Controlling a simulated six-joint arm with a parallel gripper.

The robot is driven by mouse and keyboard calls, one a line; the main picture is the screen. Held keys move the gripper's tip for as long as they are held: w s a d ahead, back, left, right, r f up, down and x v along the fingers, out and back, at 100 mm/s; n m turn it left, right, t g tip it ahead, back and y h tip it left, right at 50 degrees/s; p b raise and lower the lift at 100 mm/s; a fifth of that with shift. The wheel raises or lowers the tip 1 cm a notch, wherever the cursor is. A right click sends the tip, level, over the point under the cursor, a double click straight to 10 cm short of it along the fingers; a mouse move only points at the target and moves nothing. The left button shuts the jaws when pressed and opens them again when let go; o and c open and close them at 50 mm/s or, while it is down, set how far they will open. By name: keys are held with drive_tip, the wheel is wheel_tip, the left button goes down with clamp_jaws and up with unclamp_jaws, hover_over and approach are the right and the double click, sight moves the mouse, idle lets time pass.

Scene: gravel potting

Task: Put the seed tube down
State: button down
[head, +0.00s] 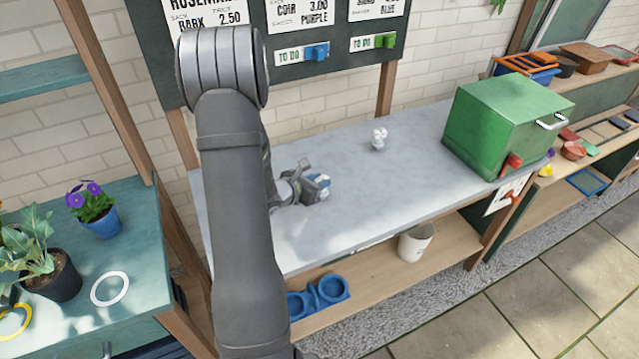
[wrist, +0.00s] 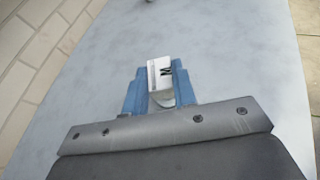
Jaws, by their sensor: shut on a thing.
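My gripper (head: 318,184) is low over the grey bench top (head: 350,215), left of its middle. In the wrist view its blue fingers (wrist: 158,90) are shut on a small white piece with a dark letter mark, which I take to be the seed tube (wrist: 158,70). Only part of the tube shows; the fingers hide the rest. In the head view a small white-and-blue patch shows at the fingertips. I cannot tell whether the tube touches the bench.
A small white object (head: 379,138) stands on the bench beyond my gripper. A green box (head: 505,122) with a handle stands at the bench's right end. A blue double holder (head: 318,296) and a white pot (head: 415,242) are on the shelf below. The bench around the gripper is clear.

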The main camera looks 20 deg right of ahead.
drive_tip(key=shift+r, duration=0.55)
drive_tip(key=r, duration=0.3)
drive_tip(key=shift+s+d+r, duration=0.25)
drive_tip(key=shift+s+r, duration=0.05)
drive_tip(key=shift+s, duration=0.05)
drive_tip(key=s+d+r, duration=0.5)
drive_tip(key=s+r, duration=0.1)
drive_tip(key=s, duration=0.3)
drive_tip(key=shift+s, duration=0.35)
drive_tip(key=shift+r, duration=0.1)
